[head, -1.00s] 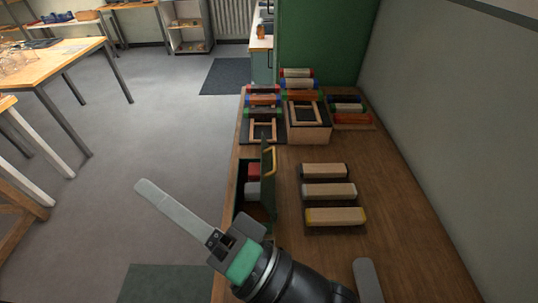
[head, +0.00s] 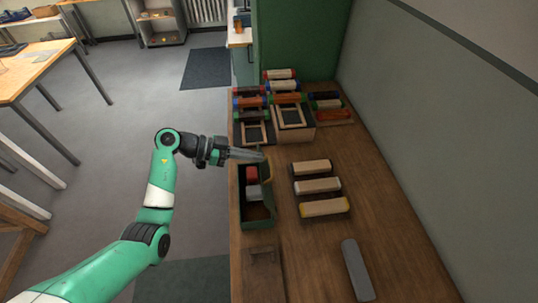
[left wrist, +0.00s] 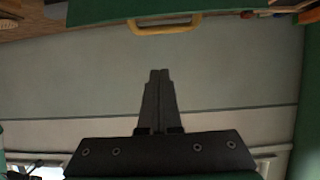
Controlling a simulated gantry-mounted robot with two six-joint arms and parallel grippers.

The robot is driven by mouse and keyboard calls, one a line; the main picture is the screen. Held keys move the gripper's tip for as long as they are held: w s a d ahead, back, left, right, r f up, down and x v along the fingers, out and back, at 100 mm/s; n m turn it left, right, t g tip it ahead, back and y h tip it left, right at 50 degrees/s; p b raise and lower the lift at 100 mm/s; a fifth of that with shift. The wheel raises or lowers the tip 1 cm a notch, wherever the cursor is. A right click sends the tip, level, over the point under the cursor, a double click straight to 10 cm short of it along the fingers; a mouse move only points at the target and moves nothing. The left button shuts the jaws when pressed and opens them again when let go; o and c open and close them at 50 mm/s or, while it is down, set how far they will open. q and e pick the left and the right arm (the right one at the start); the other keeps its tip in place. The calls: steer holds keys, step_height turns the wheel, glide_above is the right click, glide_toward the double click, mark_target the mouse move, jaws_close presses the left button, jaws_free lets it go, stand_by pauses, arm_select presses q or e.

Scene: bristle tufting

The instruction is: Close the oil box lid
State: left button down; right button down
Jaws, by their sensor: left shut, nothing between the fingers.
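The green oil box (head: 250,222) sits near the left edge of the wooden bench. Its lid (head: 268,197) stands open, raised along the box's right side, with a yellow-tan handle on it. A red block (head: 252,174) and a grey block (head: 253,191) show inside. My left gripper (head: 263,156) is shut and empty, reaching from the left across the box's far end, its tips close to the lid's upper far end. Contact cannot be told. In the left wrist view the lid (left wrist: 90,14) and handle (left wrist: 165,28) lie beyond the shut fingertips (left wrist: 159,73), apart in the picture. My right gripper is out of view.
Right of the box lie several wooden blocks (head: 318,186) and a grey bar (head: 357,268). Rollers and frames (head: 291,116) fill the bench's far end. A grey wall (head: 420,150) bounds the right side. The bench (head: 310,250) is mostly clear in front.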

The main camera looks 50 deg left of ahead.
mark_target(271, 166)
arm_select(q)
steer(key=w+f+b, duration=0.1)
steer(key=b, duration=0.1)
steer(key=w+d+f+b, duration=0.1)
steer(key=w+f+b, duration=0.1)
steer(key=w+d+f+b, duration=0.1)
steer(key=f+b, duration=0.1)
steer(key=shift+w+d+f, duration=0.25)
steer(key=shift+w, duration=0.15)
steer(key=shift+s, duration=0.15)
steer(key=shift+a, duration=0.1)
steer(key=shift+s, duration=0.1)
